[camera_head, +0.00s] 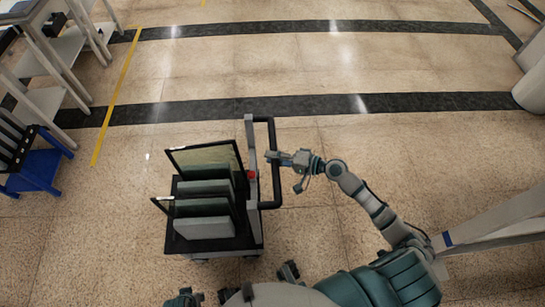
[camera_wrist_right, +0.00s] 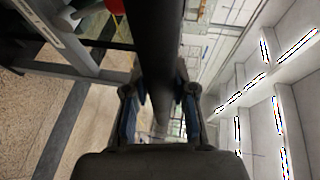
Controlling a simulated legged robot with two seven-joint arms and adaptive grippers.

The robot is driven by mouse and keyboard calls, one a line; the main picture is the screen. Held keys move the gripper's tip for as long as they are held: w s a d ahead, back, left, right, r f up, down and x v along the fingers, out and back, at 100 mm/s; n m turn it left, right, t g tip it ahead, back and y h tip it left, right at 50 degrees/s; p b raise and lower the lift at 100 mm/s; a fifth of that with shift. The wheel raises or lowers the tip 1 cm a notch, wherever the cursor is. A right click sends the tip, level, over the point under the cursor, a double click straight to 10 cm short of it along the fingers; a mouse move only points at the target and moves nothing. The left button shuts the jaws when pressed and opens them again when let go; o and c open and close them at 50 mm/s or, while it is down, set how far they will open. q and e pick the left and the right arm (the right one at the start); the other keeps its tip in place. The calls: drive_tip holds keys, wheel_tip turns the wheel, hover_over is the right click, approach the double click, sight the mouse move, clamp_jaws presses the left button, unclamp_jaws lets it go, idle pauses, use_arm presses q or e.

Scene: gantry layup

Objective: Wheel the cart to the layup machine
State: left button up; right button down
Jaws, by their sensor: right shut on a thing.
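The cart (camera_head: 256,238) stands on the floor at the middle of the head view, with a dark deck and a grey upright on its right side. It carries several upright panels (camera_head: 204,210) in slots. Its black handle (camera_head: 273,190) loops out to the right. My right gripper (camera_head: 273,156) is shut on the handle's long bar. In the right wrist view the bar (camera_wrist_right: 154,55) runs between the two fingers (camera_wrist_right: 158,105). My left gripper is not distinguishable; only cut-off parts of mine show at the bottom edge. I cannot tell which structure is the layup machine.
White-framed benches (camera_head: 52,62) and a blue stand (camera_head: 38,165) are at the left. A yellow line (camera_head: 116,95) and dark floor bands (camera_head: 300,105) cross the floor. A pale rounded base (camera_head: 530,92) is at the right edge. The floor beyond the cart is clear.

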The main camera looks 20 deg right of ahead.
drive_tip(key=shift+f, duration=0.2)
drive_tip(key=c, duration=0.9)
unclamp_jaws()
drive_tip(key=shift+d, duration=0.1)
drive_tip(key=v, duration=1.2)
drive_tip(key=shift+w, duration=0.1)
